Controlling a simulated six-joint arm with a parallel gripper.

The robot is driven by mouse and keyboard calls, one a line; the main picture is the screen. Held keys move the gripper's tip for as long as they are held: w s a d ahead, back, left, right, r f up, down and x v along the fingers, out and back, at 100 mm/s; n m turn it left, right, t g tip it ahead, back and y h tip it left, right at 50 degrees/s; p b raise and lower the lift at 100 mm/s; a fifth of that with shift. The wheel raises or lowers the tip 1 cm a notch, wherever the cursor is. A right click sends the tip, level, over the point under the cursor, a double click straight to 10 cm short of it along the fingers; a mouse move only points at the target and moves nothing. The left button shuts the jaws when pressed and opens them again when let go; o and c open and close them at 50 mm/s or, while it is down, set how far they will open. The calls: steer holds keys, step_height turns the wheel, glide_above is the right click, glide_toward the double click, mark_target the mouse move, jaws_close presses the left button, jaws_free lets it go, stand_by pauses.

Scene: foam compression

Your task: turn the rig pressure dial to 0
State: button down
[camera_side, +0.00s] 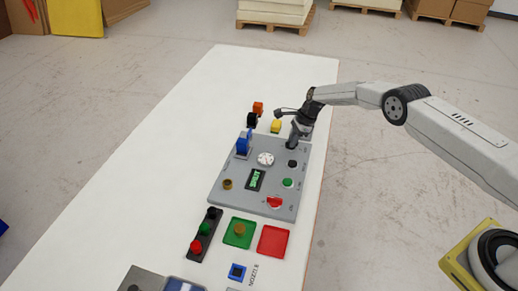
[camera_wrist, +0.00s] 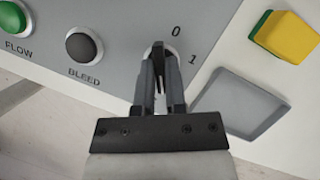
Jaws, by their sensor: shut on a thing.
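The rig is a flat grey panel (camera_side: 232,194) on the white table; it also shows in the wrist view (camera_wrist: 110,22). The pressure dial (camera_wrist: 173,56) is a dark knob on a pale round base near the panel's edge, with the marks 0 and 1 to its upper right. My gripper (camera_wrist: 160,68) is shut on the dial's knob, one finger on each side. The fingers cover much of the knob, so its exact pointing is hard to tell. In the side view my gripper (camera_side: 292,144) reaches down onto the panel's upper right corner and hides the dial.
Beside my gripper, the panel carries a black BLEED button (camera_wrist: 84,46) and a green FLOW button (camera_wrist: 11,18). A yellow block (camera_side: 275,126) stands just beyond the panel. A blue part (camera_side: 243,145) rises at its upper left. Bare table lies to the left.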

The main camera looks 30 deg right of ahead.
steer(key=shift+n, duration=0.5)
steer(key=shift+g, duration=0.3)
steer(key=c, duration=0.7)
jaws_free()
steer(key=shift+v, duration=3.9)
